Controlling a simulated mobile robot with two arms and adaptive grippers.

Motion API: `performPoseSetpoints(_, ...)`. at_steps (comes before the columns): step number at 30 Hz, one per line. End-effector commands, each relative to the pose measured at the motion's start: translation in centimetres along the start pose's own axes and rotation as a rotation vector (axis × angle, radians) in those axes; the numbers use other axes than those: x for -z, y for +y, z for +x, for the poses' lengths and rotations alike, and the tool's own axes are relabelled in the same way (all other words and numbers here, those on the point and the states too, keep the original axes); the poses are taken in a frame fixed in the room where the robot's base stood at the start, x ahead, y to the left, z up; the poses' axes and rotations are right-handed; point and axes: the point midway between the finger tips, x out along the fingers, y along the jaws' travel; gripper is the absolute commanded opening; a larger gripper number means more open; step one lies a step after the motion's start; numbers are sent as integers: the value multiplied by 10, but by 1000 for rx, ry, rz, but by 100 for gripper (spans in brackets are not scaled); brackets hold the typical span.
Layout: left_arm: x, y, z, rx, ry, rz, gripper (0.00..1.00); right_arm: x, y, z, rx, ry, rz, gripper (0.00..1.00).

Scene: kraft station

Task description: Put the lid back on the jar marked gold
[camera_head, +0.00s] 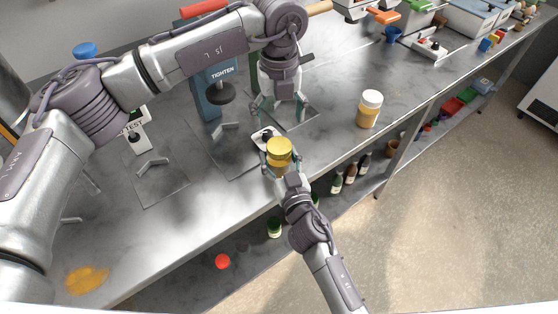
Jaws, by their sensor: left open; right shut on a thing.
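My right gripper (277,163) is shut on a round gold-yellow thing (279,150) at the front edge of the bench. I see it mostly from above and cannot tell whether it is a jar or a lid. My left gripper (279,108) is open and empty, pointing down beyond the held thing, near the blue press marked TIGHTEN (221,76). A yellow jar with a white lid on it (370,109) stands upright to the right. No gold marking is readable on either thing.
A white device with a black top (264,137) sits just behind the held thing. Angled metal brackets (152,165) stand on the bench plates. A yellow patch (87,279) lies at the front left. Bottles (337,182) stand on the lower shelf.

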Motion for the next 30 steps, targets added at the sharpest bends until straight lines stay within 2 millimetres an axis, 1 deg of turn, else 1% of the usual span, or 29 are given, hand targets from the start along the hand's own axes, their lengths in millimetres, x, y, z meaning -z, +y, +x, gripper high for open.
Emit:
performPoseSetpoints(2, 0, 0, 2, 0, 1, 0, 81, 0, 0, 0, 0, 0, 0, 0)
performPoseSetpoints(5, 0, 0, 10, -1, 3, 0, 81, 0, 0, 0, 0, 0, 0, 0)
performPoseSetpoints(15, 0, 0, 60, 0, 3, -1, 81, 0, 0, 0, 0, 0, 0, 0)
performPoseSetpoints(18, 0, 0, 71, -1, 2, -2, 81, 0, 0, 0, 0, 0, 0, 0)
performPoseSetpoints(23, 0, 0, 79, 1, 0, -1, 81, 0, 0, 0, 0, 0, 0, 0)
performPoseSetpoints(30, 0, 0, 80, 1, 0, 0, 81, 0, 0, 0, 0, 0, 0, 0)
